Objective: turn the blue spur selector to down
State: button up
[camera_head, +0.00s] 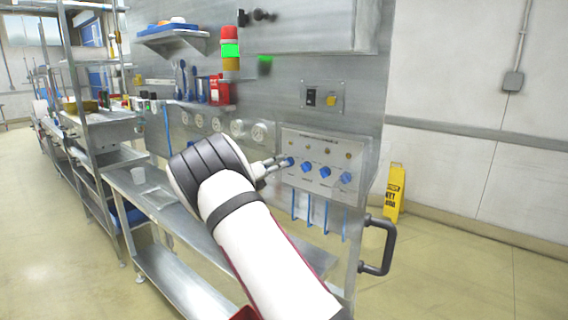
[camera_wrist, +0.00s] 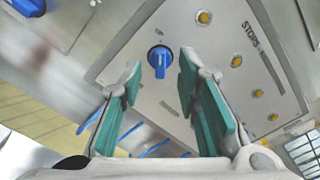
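A steel panel (camera_head: 330,149) carries a row of several blue selector knobs with small lamps above them. My gripper (camera_head: 281,161) is at the leftmost blue knob (camera_head: 291,162); its label is too small to read, so I cannot tell if it is the spur selector. In the wrist view, one blue knob (camera_wrist: 160,57) shows between and just beyond the fingertips of my gripper (camera_wrist: 160,70). The fingers are apart, with gaps on both sides of the knob. The other knobs (camera_head: 307,167), (camera_head: 325,172) and (camera_head: 346,178) sit to its right.
Blue rods (camera_head: 310,210) hang below the panel. A dark handle (camera_head: 380,246) juts out at lower right. A steel bench (camera_head: 185,215) runs along the left below the wall. A yellow floor sign (camera_head: 394,195) stands at right on open floor.

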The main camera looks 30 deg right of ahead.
jog(key=shift+x, duration=2)
jog(key=shift+c, duration=0.2)
grip_shut()
jog(key=shift+s+d+m+b, duration=0.1)
jog(key=shift+s+m+b, duration=0.1)
jog(key=shift+m, duration=2.8)
jog(key=shift+s+m+b, duration=0.1)
jog(key=shift+m+b, duration=0.15)
jog(key=shift+m, duration=2.75)
jog(key=shift+s+m+b, duration=0.1)
jog(key=shift+m+b, duration=0.1)
jog(key=shift+m, duration=2.8)
